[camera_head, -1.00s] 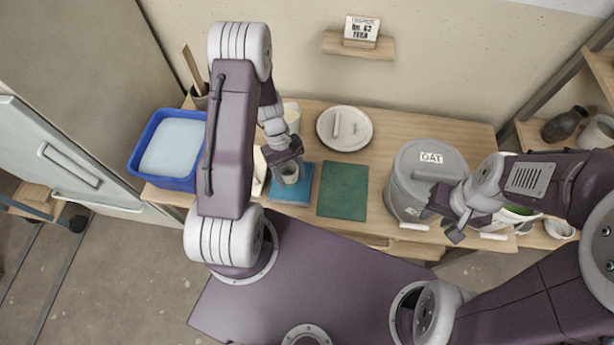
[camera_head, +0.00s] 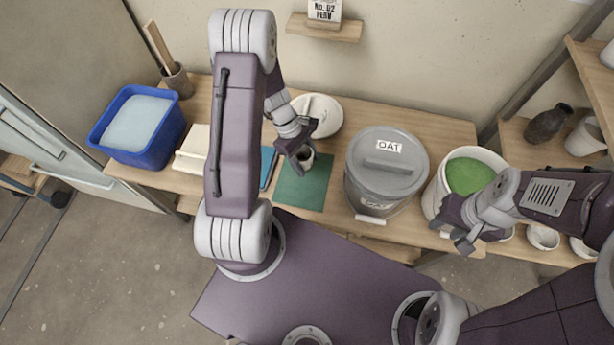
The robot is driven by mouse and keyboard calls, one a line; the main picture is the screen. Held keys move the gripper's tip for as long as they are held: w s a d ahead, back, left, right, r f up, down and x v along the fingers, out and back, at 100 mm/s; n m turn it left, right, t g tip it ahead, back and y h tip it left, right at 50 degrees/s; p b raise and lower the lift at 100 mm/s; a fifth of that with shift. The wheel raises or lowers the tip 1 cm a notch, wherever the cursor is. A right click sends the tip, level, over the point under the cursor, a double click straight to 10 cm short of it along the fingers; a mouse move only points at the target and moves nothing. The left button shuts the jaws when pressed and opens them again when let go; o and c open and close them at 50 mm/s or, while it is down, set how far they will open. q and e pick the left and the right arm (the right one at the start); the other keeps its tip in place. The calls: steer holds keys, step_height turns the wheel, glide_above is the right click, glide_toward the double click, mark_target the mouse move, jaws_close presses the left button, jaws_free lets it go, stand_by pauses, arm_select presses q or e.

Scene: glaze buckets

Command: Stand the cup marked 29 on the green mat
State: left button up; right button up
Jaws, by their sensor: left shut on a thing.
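My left gripper (camera_head: 300,150) is shut on a small grey cup (camera_head: 307,160) with a dark inside. The cup is upright over the far part of the green mat (camera_head: 302,190). I cannot tell whether its base touches the mat, and no number can be read on it. A blue mat (camera_head: 267,168) lies just left of the green one, partly hidden by my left arm. My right gripper (camera_head: 458,228) is empty in front of the bucket of green glaze (camera_head: 468,176), and its fingers look apart.
A lidded grey bucket marked OAT (camera_head: 385,165) stands right of the green mat. A blue tub (camera_head: 138,128) is at the left end of the table. A card (camera_head: 325,10) stands on a wall shelf.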

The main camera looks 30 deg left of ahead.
mark_target(307, 168)
arm_select(q)
steer(key=f, duration=0.3)
steer(key=shift+w+d+f, duration=0.1)
steer(key=shift+d+f, duration=0.15)
steer(key=shift+d, duration=0.05)
steer(key=shift+a+f, duration=0.2)
steer(key=shift+f, duration=0.05)
step_height(307, 168, down, 4)
steer(key=shift+d+r+b, duration=0.1)
steer(key=shift+r+b, duration=0.1)
steer(key=shift+b, duration=0.35)
steer(key=shift+f, duration=0.15)
steer(key=o, duration=1.5)
steer(key=shift+o, duration=0.2)
